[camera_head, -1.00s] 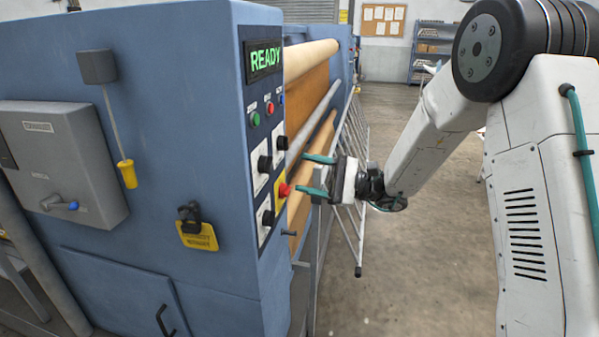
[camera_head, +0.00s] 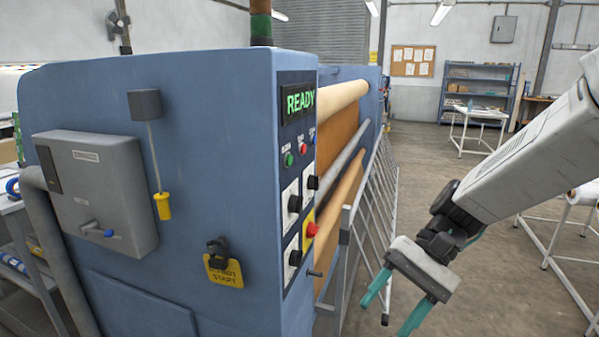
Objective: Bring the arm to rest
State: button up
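My gripper (camera_head: 393,312) is at the lower right of the head view, in the free space to the right of the blue calender press (camera_head: 245,180). Its two teal fingers point down and stand apart, with nothing seen between them. The fingers are clear of the press's control panel. My arm (camera_head: 530,150) comes in from the right edge and slopes down to the gripper. The press's display (camera_head: 299,102) reads READY in green. The red emergency button (camera_head: 311,230) and black knobs sit below it on the panel's narrow face.
A grey barred guard (camera_head: 370,215) stands along the press, close behind my gripper in the picture. A yellow tag (camera_head: 223,273) and a grey switch box (camera_head: 97,195) are on the press's side. White table frames stand at right. Open concrete floor lies between.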

jog(key=s+d+r+n+t+h, duration=0.1)
jog(key=s+d+r+t+h, duration=0.2)
jog(key=s+d, duration=0.3)
jog(key=s+d+r+n+t+h, duration=0.2)
jog(key=s+d+r+t+h, duration=0.1)
jog(key=s+d+h, duration=0.2)
jog(key=shift+s+d+n+t, duration=0.3)
jog(key=shift+s+d+t, duration=0.1)
jog(key=shift+s, duration=0.25)
